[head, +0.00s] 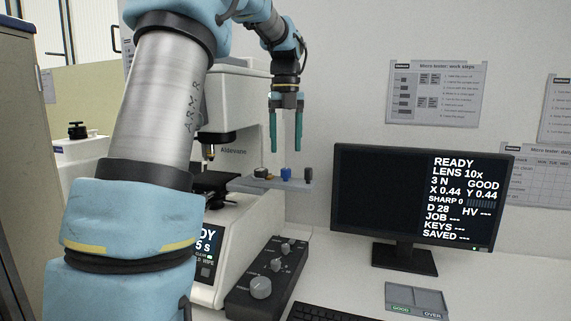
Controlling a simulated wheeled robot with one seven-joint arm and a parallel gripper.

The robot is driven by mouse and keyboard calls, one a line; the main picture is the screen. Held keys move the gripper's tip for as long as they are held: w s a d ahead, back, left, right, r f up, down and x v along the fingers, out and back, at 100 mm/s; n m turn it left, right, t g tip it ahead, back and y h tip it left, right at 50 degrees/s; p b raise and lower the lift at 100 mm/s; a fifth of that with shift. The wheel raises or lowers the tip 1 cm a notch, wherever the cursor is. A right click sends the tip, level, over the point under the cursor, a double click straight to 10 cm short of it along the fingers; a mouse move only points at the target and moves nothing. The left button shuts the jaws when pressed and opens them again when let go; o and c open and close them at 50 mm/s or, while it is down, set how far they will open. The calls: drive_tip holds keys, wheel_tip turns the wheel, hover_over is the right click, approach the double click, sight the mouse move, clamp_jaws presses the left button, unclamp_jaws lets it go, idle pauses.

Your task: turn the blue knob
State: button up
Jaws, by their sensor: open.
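The blue knob (286,173) stands on a small grey shelf (250,184) at the side of the hardness tester (228,128). My gripper (285,148) points straight down above the blue knob, its two teal fingers apart and empty. The fingertips appear slightly above the knob; the exact gap is hard to tell. A dark knob (261,172) sits to its left on the shelf and another dark knob (308,174) to its right. My arm hides part of the tester.
A control box (261,289) with several grey knobs lies on the bench below. A monitor (384,194) stands at the right, with a keyboard (325,312) and a two-part tray (416,300) in front. Another machine (80,152) is behind my arm at the left.

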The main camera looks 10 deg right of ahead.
sight(286, 169)
wheel_tip(286, 169, down, 6)
drive_tip(key=shift+f+p, duration=0.25)
drive_tip(key=shift+p, duration=0.25)
clamp_jaws()
idle(0.3)
